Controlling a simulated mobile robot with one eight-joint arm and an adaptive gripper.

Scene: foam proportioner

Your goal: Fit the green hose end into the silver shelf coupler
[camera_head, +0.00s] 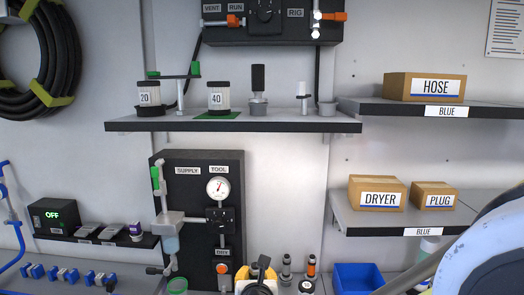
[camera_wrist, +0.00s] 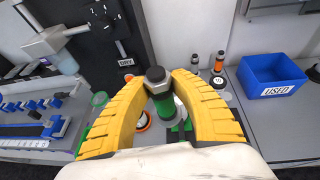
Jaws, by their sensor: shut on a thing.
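My gripper (camera_wrist: 158,82) has its yellow fingers closed around a green cylindrical piece (camera_wrist: 164,106) with a dark hexagonal top; it looks like the green hose end. In the head view my gripper (camera_head: 256,273) is at the bottom, below the shelf, with a dark piece between its fingers. On the shelf (camera_head: 270,125) stand a silver post with a dark collar (camera_head: 303,97) at the right and another silver post with a green-ended crossbar (camera_head: 180,95) at the left. I cannot tell which is the silver coupler. No hose tail is clearly visible.
Canisters marked 20 (camera_head: 149,97) and 40 (camera_head: 217,98) and a black-handled piece (camera_head: 258,83) also stand on the shelf. A supply panel (camera_head: 215,230) is below it. A blue bin (camera_wrist: 270,75) sits right of my gripper. Boxes stand on right-hand shelves.

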